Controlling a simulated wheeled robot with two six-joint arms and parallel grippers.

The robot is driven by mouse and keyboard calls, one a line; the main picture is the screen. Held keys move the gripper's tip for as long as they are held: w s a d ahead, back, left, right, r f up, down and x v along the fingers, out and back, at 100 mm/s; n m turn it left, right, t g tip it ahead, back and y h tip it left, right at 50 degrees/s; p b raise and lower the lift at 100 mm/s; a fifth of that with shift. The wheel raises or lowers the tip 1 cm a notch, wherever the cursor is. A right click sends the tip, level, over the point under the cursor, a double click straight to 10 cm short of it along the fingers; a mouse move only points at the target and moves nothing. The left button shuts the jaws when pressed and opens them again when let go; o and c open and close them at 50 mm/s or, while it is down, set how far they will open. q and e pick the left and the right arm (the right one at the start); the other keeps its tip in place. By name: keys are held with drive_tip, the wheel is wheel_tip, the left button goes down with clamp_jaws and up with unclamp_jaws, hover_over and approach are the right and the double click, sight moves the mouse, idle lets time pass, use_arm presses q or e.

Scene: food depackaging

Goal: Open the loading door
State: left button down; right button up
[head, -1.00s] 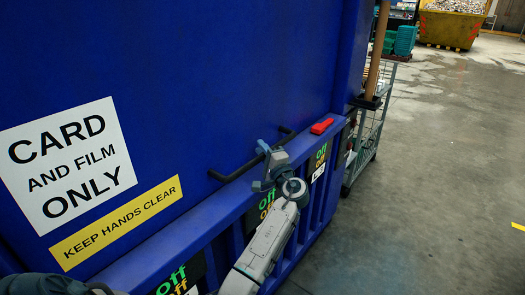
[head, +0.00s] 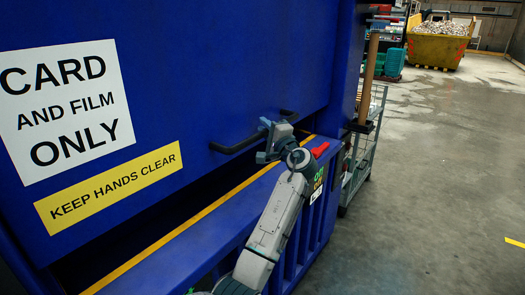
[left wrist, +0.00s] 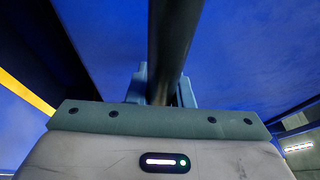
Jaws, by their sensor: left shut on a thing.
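The loading door is a large blue panel (head: 230,75) with a white "CARD AND FILM ONLY" sign (head: 65,105) and a yellow "KEEP HANDS CLEAR" label (head: 110,187). It stands raised above the blue lower body (head: 190,238), with a dark gap between them. A black bar handle (head: 235,146) sits near its lower edge. My left gripper (head: 272,138) is shut on the handle's right part. In the left wrist view the dark handle bar (left wrist: 172,50) runs between the fingers (left wrist: 160,85). My right gripper is not in view.
A red part (head: 320,149) sits on the lower body's top edge, right of my gripper. A wire cart (head: 360,160) with a wooden-handled tool (head: 371,75) stands beside the machine. A yellow skip (head: 437,48) is far back. The floor at right is clear.

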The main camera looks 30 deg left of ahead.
use_arm(q)
drive_tip(key=p, duration=0.7)
approach(256, 42)
drive_tip(key=x, duration=0.2)
drive_tip(key=f+x, duration=0.1)
drive_tip(key=x, duration=0.1)
drive_tip(key=shift+w+a, duration=0.25)
drive_tip(key=shift+a, duration=0.15)
drive_tip(key=shift+r+p, duration=0.35)
drive_tip(key=shift+r, duration=0.3)
drive_tip(key=c, duration=1.5)
unclamp_jaws()
drive_tip(key=shift+o, duration=1)
drive_tip(key=shift+f, duration=0.1)
drive_tip(key=shift+f, duration=0.1)
